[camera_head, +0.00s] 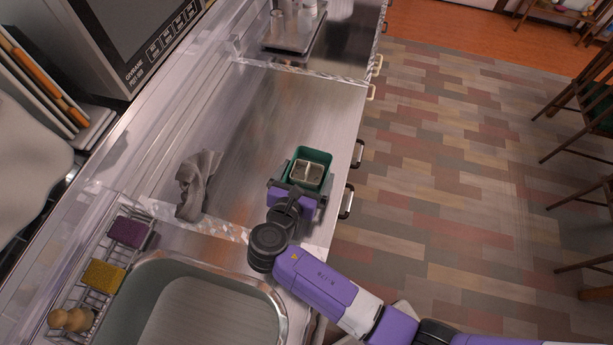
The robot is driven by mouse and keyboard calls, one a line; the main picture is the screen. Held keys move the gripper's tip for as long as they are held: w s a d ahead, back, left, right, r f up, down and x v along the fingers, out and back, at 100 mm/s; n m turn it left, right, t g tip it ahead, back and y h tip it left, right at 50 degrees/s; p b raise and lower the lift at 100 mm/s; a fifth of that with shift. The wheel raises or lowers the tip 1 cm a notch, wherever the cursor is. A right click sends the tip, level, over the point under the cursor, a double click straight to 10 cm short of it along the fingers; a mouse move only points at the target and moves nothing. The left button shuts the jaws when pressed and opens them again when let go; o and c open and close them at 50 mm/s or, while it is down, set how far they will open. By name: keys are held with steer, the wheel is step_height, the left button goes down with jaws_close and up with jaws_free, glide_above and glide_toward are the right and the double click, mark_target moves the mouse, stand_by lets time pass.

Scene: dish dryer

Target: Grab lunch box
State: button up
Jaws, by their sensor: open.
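The lunch box (318,157) is a small green open-topped box with a pale divided insert (307,173) inside. It stands on the steel counter near the front edge, just right of the middle of the view. My gripper (304,180) is at the near side of the box, with its purple body against or just in front of it. The jaws are open, and the fingers seem to reach along the box's two sides. Whether they touch the box cannot be told. The near wall of the box is hidden by my gripper.
A grey cloth (197,183) lies on the counter to the left. The sink (215,309) and a rack with sponges (104,275) are at the lower left. A tray with containers (294,40) is at the back. Drawer handles (348,201) stick out along the counter front. The counter behind the box is clear.

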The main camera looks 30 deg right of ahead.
steer(key=c, duration=1.2)
steer(key=shift+o, duration=0.2)
steer(key=shift+r, duration=0.1)
